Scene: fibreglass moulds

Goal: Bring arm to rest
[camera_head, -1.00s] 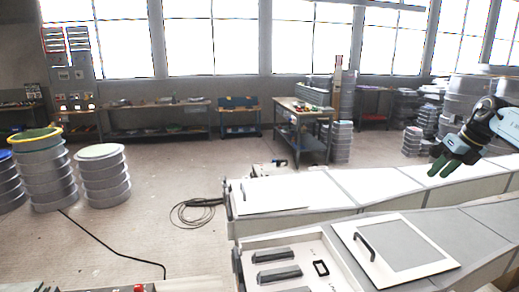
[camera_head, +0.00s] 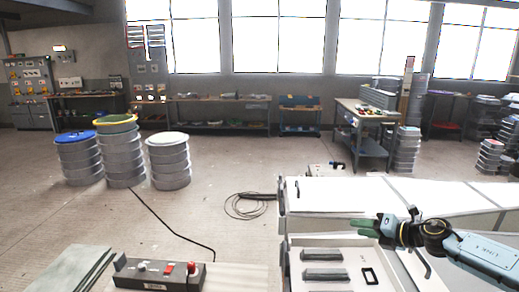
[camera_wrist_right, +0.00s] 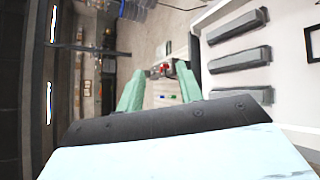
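My right arm comes in from the right edge of the head view, its forearm low and nearly level. My right gripper (camera_head: 366,226) has green fingers that point left, above the white worktop and its shallow tray (camera_head: 300,242). In the right wrist view the two fingers (camera_wrist_right: 159,90) stand apart with nothing between them, so the gripper is open and empty. Grey bars (camera_head: 322,254) lie in the tray below the gripper; they also show in the right wrist view (camera_wrist_right: 238,60). My left arm and left gripper are in neither view.
Stacked ringed drums (camera_head: 122,150) stand on the floor at left. A coiled cable (camera_head: 248,206) lies left of the worktop. The middle floor is otherwise clear.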

